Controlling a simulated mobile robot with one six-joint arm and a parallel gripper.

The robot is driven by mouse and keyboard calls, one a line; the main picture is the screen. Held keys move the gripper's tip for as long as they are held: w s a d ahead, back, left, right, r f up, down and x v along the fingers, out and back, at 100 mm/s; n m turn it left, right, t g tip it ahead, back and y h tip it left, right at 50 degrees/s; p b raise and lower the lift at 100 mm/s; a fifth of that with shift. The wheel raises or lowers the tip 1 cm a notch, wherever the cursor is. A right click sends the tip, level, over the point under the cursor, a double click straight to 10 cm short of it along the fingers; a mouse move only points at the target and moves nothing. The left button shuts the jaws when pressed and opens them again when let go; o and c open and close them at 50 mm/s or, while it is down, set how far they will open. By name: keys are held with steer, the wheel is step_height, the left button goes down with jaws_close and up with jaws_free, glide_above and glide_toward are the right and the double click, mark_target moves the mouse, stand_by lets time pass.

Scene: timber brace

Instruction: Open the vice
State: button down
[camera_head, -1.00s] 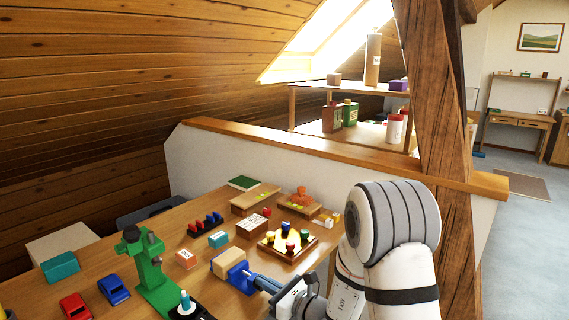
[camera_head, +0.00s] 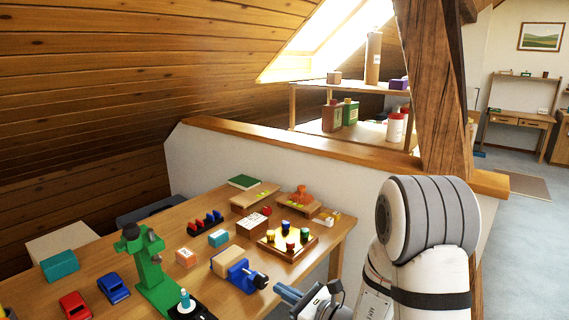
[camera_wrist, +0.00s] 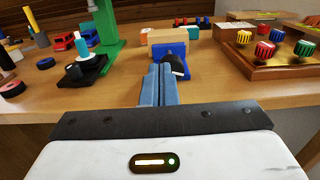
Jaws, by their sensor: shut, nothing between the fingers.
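The blue vice (camera_head: 238,275) stands near the front edge of the table, with a light wooden block (camera_head: 226,260) at its jaws; I cannot tell how tightly the block sits. Its dark handle end (camera_head: 261,281) points toward the front right. My gripper (camera_head: 283,289) is in front of the vice, apart from it, with its blue-grey fingers shut and empty. In the wrist view the vice (camera_wrist: 172,52) is straight ahead, partly hidden behind my shut fingers (camera_wrist: 157,78), and the wooden block (camera_wrist: 168,36) shows behind it.
A green microscope-like stand (camera_head: 150,268) is left of the vice. A wooden tray with coloured knobs (camera_head: 287,243) is to its right. Several small blocks and toy cars (camera_head: 114,287) lie on the table (camera_head: 330,236). A timber post (camera_head: 440,100) rises behind my arm.

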mark_target(261, 281)
steer(key=shift+w+a+f+b, duration=0.1)
steer(key=shift+w+a+b, duration=0.35)
steer(key=shift+w, duration=0.55)
steer(key=shift+w+a+b, duration=0.25)
steer(key=shift+w+a, duration=0.3)
steer(key=shift+w, duration=0.4)
steer(key=shift+w+a+f+b, duration=0.1)
steer(key=shift+w+a+b, duration=0.35)
steer(key=shift+w, duration=0.55)
steer(key=shift+s+a+f, duration=0.1)
steer(key=shift+s+f, duration=0.05)
steer(key=shift+f, duration=0.05)
